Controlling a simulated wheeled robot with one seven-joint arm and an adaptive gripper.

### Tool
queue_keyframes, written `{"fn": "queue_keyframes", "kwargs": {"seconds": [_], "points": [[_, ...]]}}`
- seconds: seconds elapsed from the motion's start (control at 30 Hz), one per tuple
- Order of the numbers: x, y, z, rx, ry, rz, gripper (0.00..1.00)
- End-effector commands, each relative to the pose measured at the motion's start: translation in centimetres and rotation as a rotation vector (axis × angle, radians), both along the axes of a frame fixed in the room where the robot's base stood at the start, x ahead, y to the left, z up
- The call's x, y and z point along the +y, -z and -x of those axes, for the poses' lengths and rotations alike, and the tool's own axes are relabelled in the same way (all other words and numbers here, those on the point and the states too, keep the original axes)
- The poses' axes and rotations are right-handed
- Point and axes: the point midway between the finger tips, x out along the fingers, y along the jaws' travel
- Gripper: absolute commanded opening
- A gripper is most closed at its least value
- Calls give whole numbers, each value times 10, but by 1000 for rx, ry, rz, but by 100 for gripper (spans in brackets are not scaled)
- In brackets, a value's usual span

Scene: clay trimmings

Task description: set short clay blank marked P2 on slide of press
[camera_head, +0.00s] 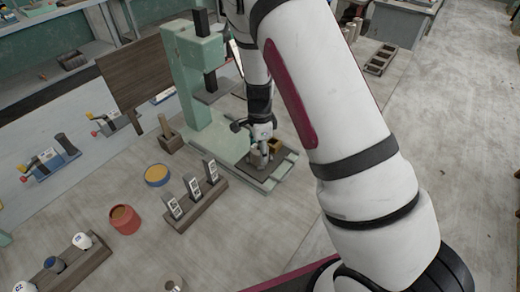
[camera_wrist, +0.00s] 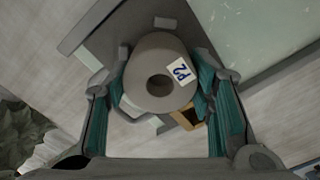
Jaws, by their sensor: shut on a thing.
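The clay blank marked P2 (camera_wrist: 150,63) is a short grey cylinder with a hole in its end and a white P2 label. It sits between the teal-padded fingers of my gripper (camera_wrist: 165,100), which are shut on it. In the head view my gripper (camera_head: 262,146) is low over the front of the pale green press (camera_head: 193,75). The slide (camera_head: 279,174) is a dark plate on the press base, under and beside the gripper. The blank (camera_head: 257,161) is partly hidden there. I cannot tell whether it touches the slide.
A small tan block (camera_head: 275,143) stands close beside the gripper. A rack (camera_head: 196,205) with several upright labelled pieces stands to the left, with a yellow-topped bowl (camera_head: 157,175) and a terracotta pot (camera_head: 124,219). The bench right of the slide is clear.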

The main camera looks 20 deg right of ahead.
Motion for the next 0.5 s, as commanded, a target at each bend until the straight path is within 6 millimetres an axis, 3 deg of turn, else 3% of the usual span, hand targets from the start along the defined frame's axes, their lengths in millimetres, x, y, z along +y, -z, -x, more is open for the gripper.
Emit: {"fn": "queue_keyframes", "kwargs": {"seconds": [0.07,0.1,0.17,0.5], "points": [[0,3,0,1,0,0,7],[0,2,0,1,0,0,58],[0,2,0,1,0,0,69],[0,0,0,0,0,0,69]]}}
